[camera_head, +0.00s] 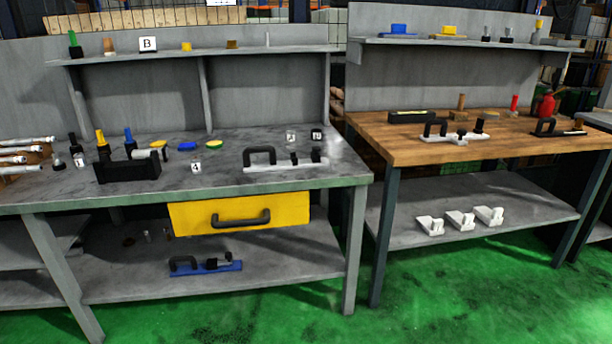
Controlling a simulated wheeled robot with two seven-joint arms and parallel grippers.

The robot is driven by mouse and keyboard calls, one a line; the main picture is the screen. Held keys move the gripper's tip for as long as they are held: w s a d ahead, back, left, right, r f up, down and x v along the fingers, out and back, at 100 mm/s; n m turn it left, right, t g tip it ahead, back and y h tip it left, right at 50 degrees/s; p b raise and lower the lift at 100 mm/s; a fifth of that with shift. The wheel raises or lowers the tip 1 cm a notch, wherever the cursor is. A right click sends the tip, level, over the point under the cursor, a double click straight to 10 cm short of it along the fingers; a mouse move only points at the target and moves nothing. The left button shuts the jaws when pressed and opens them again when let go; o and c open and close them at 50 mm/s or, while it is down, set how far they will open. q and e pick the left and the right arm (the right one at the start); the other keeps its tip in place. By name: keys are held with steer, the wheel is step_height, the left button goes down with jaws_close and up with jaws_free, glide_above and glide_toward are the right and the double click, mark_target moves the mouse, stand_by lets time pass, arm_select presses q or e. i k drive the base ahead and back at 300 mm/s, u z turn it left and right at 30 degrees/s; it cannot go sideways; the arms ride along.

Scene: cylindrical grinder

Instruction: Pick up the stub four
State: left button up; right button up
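A small white block marked with what looks like a 4 (196,168) stands upright on the grey workbench (225,175), in front of a green and yellow oval piece (207,148). Other small labelled blocks stand on the same bench: one at the left (79,160), one at the back right (291,137) and a darker one beside it (317,135). Their marks are too small to read surely. I cannot tell which piece, if any, is called stub four. Neither of my grippers is in view.
A black holder (128,170) stands left of the marked block, and a white plate with a black handle (285,166) lies to its right. A yellow drawer (240,214) hangs below. A wooden-topped bench (380,140) stands at right. Green floor (420,300) in front is clear.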

mark_target(196, 163)
steer(key=z, duration=0.7)
steer(key=i, duration=0.6)
steer(key=u, duration=0.9)
steer(key=i, duration=1.25)
steer(key=u, duration=1.3)
